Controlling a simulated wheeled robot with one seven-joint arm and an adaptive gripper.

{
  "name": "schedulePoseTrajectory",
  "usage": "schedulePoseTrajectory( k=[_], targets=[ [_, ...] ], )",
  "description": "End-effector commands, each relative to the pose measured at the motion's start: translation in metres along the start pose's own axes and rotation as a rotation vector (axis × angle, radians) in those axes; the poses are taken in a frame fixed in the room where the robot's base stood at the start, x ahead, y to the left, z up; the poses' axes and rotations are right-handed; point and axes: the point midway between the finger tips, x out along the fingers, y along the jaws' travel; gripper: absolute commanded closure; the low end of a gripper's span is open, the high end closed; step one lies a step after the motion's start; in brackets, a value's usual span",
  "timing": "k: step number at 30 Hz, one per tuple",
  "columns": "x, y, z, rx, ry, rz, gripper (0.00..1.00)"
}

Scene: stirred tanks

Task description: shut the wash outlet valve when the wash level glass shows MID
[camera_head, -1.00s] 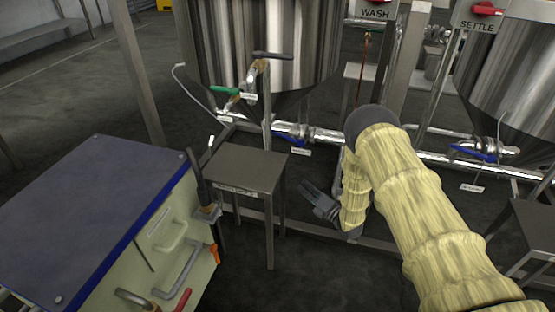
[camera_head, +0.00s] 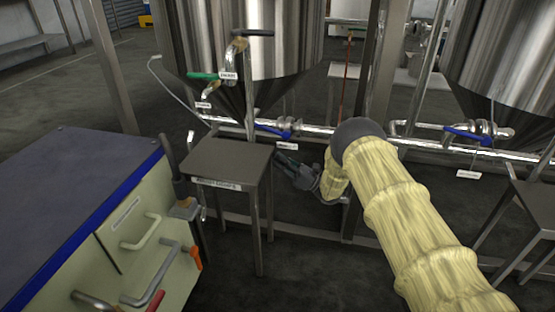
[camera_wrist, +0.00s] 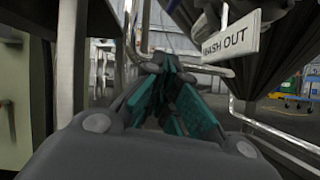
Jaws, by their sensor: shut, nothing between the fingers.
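The wash tank (camera_head: 250,40) is a steel vessel with a cone bottom. A blue lever (camera_head: 272,130) sits on the pipe below it, with a white tag (camera_head: 287,146) that reads WASH OUT (camera_wrist: 232,38) in the wrist view. My gripper (camera_head: 281,160) is below this tag and right of the small stand, apart from the lever. Its teal-padded fingers (camera_wrist: 165,64) are shut and empty in the wrist view. A thin reddish upright line (camera_head: 346,75) shows right of the tank; I cannot tell whether it is the level glass, and no MID mark is readable.
A small grey stand (camera_head: 230,160) is just left of my gripper. A drawer cabinet (camera_head: 75,190) fills the lower left. A green lever (camera_head: 202,75) is on a higher pipe. Another tank (camera_head: 505,60) with its own blue lever (camera_head: 467,134) is at right.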

Motion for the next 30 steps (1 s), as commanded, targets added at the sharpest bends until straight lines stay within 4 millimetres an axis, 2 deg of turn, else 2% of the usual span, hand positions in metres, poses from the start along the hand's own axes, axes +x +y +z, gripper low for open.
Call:
schedulePoseTrajectory(
  k=[15, 21, 30],
  targets=[
    [0.084, -0.001, -0.004, 0.001, 0.000, 0.000, 1.00],
    [0.087, -0.001, 0.017, 0.000, 0.000, -0.003, 1.00],
    [0.092, -0.001, 0.035, 0.002, 0.001, -0.002, 1.00]
  ],
)
